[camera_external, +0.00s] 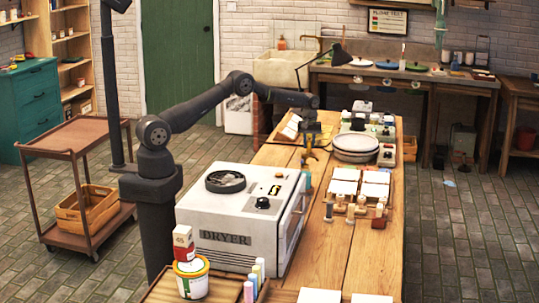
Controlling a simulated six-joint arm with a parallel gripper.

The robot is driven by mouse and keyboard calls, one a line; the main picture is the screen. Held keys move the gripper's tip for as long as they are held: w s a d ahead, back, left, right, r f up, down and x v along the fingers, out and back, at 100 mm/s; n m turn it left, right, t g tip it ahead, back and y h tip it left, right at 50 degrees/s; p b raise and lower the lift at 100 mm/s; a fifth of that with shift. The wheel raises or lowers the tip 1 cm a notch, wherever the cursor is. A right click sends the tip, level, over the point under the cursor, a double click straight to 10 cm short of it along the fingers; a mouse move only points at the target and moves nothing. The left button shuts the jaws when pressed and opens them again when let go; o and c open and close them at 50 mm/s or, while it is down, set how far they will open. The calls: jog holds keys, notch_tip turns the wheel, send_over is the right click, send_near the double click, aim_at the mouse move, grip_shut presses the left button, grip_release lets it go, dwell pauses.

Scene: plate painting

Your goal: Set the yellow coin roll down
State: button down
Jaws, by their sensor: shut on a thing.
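My gripper (311,154) hangs over the wooden table, behind the dryer and left of the stacked plates. It points down and is shut on a small yellow thing, which I take to be the yellow coin roll (310,160). The roll is tiny and partly covered by the fingers, so its tilt is unclear. I cannot tell whether it touches the tabletop (284,156).
The white dryer (215,215) stands in front of my gripper. Plates (356,145), jars (372,124) and white tiles (345,188) with small spools are to the right. Pastel rolls (255,280) and a paint can (192,280) stand at the front.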

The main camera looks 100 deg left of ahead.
aim_at(309, 141)
jog(key=c, duration=1.2)
grip_release()
jog(key=shift+o, duration=0.2)
notch_tip(309, 141, up, 12)
notch_tip(309, 141, down, 12)
jog(key=shift+r, duration=1.95)
jog(key=shift+f, duration=0.15)
